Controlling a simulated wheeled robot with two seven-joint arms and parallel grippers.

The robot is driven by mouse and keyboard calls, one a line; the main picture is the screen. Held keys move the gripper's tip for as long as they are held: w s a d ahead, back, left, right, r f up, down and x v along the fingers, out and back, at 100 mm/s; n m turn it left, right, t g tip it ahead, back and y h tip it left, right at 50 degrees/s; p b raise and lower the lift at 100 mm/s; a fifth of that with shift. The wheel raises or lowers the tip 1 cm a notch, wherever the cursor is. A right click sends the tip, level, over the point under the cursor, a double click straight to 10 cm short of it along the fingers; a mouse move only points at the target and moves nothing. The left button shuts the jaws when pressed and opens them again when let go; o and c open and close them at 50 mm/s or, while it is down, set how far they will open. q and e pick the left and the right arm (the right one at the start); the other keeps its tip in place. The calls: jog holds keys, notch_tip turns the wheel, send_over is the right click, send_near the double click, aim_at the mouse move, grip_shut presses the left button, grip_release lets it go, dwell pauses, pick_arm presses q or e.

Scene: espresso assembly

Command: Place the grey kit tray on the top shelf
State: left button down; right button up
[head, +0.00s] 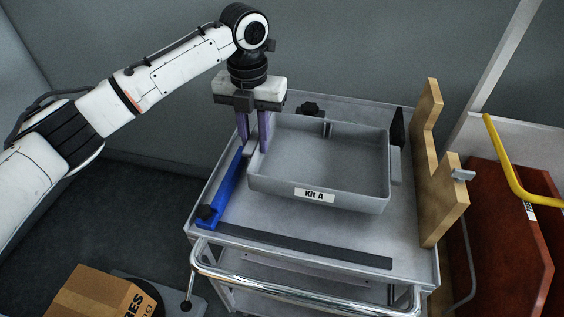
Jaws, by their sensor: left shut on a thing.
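The grey kit tray (343,197), labelled "Kit A", is at the top shelf (310,235) of a metal cart. It looks empty apart from a small tab on its far wall. My left gripper (252,145) points down at the tray's left end and is shut on the tray there. The tray looks level. I cannot tell whether its underside touches the shelf or is slightly above it. My right gripper is not in view.
A blue bar (228,188) lies along the shelf's left side, and a dark strip (305,246) along the front. A wooden notched board (440,185) stands at the right. A chrome handle (290,291) crosses the front. A cardboard box (100,295) is at lower left.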

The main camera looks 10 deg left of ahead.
pick_arm(q)
jog(key=shift+s+f, duration=0.2)
jog(key=shift+f, duration=0.95)
notch_tip(320, 180, down, 5)
jog(key=shift+f, duration=0.15)
jog(key=c, duration=1.5)
grip_release()
jog(key=shift+c, duration=0.2)
notch_tip(320, 180, up, 12)
jog(key=shift+r, duration=0.1)
